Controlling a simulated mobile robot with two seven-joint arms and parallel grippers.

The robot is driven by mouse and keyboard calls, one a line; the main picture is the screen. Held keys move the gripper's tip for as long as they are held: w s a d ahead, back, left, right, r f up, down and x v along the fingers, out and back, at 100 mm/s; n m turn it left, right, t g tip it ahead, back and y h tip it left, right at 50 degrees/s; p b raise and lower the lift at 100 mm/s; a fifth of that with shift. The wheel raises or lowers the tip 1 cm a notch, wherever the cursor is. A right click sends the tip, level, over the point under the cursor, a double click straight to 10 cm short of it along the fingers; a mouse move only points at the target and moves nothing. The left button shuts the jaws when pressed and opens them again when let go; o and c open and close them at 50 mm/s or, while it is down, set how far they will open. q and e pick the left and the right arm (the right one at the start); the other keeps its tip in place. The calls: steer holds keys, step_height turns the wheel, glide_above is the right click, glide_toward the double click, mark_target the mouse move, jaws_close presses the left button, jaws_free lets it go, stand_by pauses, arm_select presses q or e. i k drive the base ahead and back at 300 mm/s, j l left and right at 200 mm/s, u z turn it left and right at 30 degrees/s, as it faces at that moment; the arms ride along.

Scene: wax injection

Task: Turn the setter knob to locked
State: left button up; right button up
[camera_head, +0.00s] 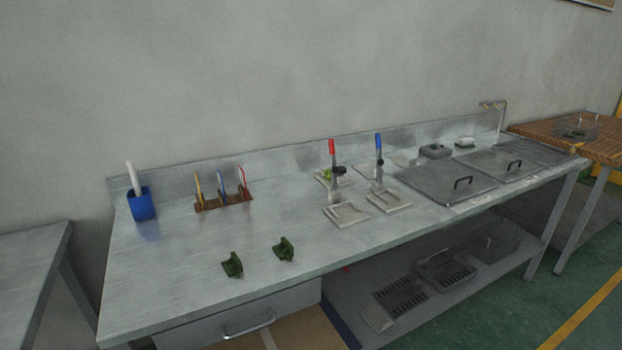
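Two upright devices stand on the metal bench, one with a red handle (332,147) and one with a blue handle (378,143). A small dark knob-like part (339,170) sits beside the red-handled post. The setter knob cannot be identified for certain at this size, and no locked marking is readable. Flat pale plates (346,213) lie in front of the devices. Neither my left nor my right gripper is in view.
The bench (190,265) holds a blue cup (141,207), a brown rack of tools (223,202), two dark green pieces (232,265) and lidded metal basins (447,182). A lower shelf (350,290) holds trays. The bench's front left is mostly clear.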

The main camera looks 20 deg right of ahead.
mark_target(342, 170)
steer(key=z, duration=0.7)
steer(key=l+u, duration=0.15)
steer(key=u, duration=1.15)
steer(key=l+u, duration=0.85)
steer(key=k+l+u, duration=0.4)
steer(key=l+u, duration=0.15)
steer(key=l, duration=0.15)
steer(key=k+l+u, duration=0.3)
steer(key=k+l, duration=0.8)
steer(key=l, duration=0.25)
steer(key=u, duration=0.05)
